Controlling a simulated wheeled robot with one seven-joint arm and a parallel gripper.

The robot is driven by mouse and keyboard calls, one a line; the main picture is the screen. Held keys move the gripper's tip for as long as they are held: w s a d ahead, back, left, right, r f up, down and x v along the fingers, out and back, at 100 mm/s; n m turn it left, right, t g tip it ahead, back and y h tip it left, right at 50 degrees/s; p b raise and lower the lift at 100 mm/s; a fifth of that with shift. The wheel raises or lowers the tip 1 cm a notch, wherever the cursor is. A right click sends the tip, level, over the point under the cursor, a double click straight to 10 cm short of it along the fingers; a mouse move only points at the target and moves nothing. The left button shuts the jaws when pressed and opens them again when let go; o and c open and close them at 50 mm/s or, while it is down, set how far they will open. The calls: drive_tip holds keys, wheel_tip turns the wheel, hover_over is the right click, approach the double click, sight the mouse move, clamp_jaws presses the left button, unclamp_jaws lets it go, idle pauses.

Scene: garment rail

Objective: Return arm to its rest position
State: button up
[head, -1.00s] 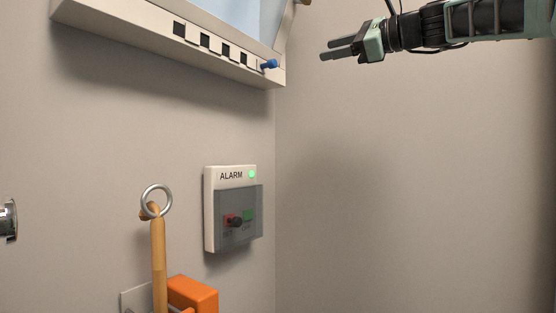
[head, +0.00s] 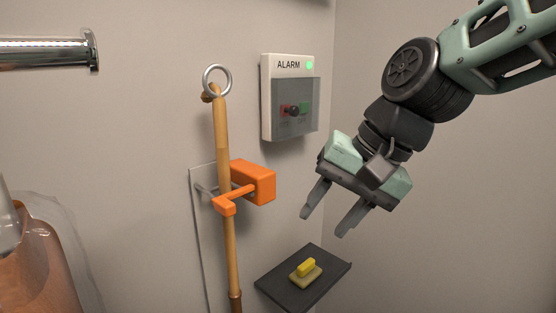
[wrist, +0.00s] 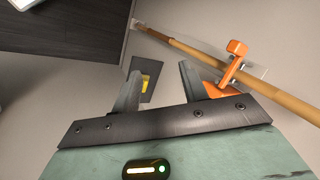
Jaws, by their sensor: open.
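My gripper (head: 328,218) is at the right in the head view, angled down to the left in front of the wall. Its two fingers are spread apart with nothing between them. In the wrist view my gripper (wrist: 157,82) is also open. Through and beyond its fingers show the dark shelf and the orange holder, both apart from the gripper as far as I can tell.
A wooden pole (head: 223,140) with a ring on top stands in an orange clip (head: 252,182). An alarm box (head: 290,97) with a green light is on the wall. A dark shelf (head: 328,267) carries a yellow-handled block (head: 306,268). A metal rail (head: 45,52) is at left.

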drive_tip(key=s+d+f+n+g+h, duration=0.1)
drive_tip(key=s+d+f+n+h, duration=0.1)
drive_tip(key=s+f+n, duration=0.3)
drive_tip(key=s+d+f+n+g+h, duration=0.1)
drive_tip(key=s+d+f+n, duration=0.3)
drive_tip(key=s+f, duration=0.5)
drive_tip(key=shift+s+d+f+n+h+b, duration=0.15)
drive_tip(key=shift+s+d+n+h+b, duration=0.25)
drive_tip(key=shift+s+h, duration=0.5)
idle(0.4)
